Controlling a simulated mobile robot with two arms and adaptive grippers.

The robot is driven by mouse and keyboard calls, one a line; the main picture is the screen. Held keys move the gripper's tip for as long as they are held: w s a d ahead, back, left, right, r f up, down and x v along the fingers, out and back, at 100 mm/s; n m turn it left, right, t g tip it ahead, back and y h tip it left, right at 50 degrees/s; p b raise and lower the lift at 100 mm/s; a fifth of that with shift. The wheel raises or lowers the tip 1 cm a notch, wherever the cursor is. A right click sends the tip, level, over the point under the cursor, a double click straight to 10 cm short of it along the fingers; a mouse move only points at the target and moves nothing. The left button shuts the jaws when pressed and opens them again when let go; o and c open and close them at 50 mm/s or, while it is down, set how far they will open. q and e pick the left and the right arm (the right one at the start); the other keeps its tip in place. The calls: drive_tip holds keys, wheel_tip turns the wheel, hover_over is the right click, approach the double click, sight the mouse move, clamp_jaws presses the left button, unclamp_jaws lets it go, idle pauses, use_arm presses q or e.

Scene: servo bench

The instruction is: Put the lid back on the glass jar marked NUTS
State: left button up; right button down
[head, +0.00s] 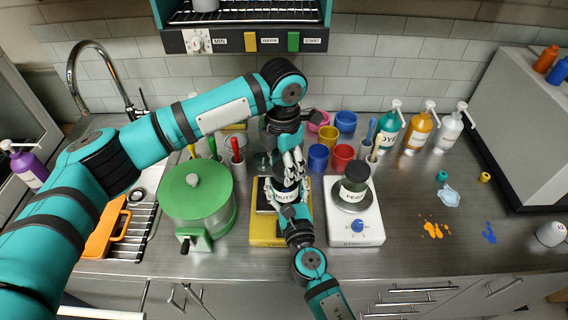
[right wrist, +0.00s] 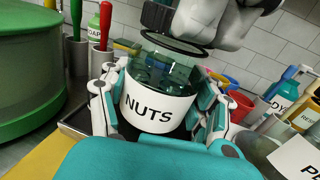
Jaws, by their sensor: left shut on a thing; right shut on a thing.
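The glass jar marked NUTS (right wrist: 155,100) has a white label and greenish see-through walls; in the head view its label (head: 285,196) shows between my two grippers. My right gripper (right wrist: 160,112) is shut around the jar, one finger on each side. A dark ribbed lid (right wrist: 168,22) is just above the jar mouth, slightly tilted. My left gripper (head: 293,165) is shut on the lid, coming from above. The lid is mostly hidden in the head view.
A yellow scale (head: 262,232) is under the jar. A green pot (head: 190,205) stands to the left. To the right, a white scale (head: 368,232) bears another dark-lidded jar (head: 353,183). Coloured cups (head: 343,155) stand behind. The counter farther right has orange and blue spills.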

use_arm(q)
drive_tip(key=o, duration=0.7)
